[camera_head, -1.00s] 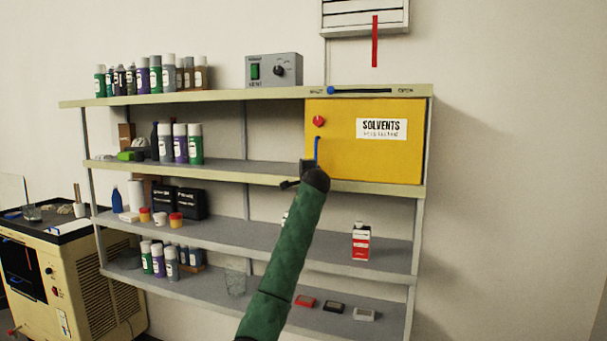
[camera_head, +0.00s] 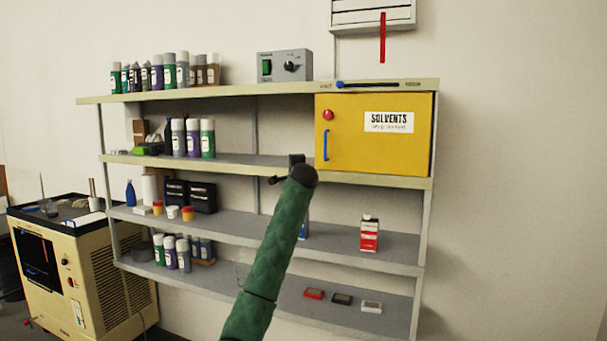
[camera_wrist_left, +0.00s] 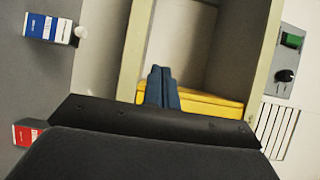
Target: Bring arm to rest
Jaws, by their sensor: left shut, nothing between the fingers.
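My left arm, in a green sleeve, reaches up from the bottom of the head view. Its dark gripper (camera_head: 296,160) is partly hidden behind the wrist, just left of the yellow solvents cabinet (camera_head: 350,145). In the left wrist view the blue-grey fingers (camera_wrist_left: 160,72) are together with nothing between them. They point toward the shelf, with the yellow cabinet (camera_wrist_left: 205,105) beyond. The cabinet's door is shut, and its blue handle (camera_head: 326,145) is clear of the gripper in the head view. My right gripper is not in view.
The shelf rack (camera_head: 110,157) holds bottles, a grey switch box (camera_head: 284,66) and a red-and-white carton (camera_head: 369,234). A blue-and-white carton (camera_wrist_left: 50,28) shows in the left wrist view. A cream machine (camera_head: 95,280) stands at left. The wall right of the rack is bare.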

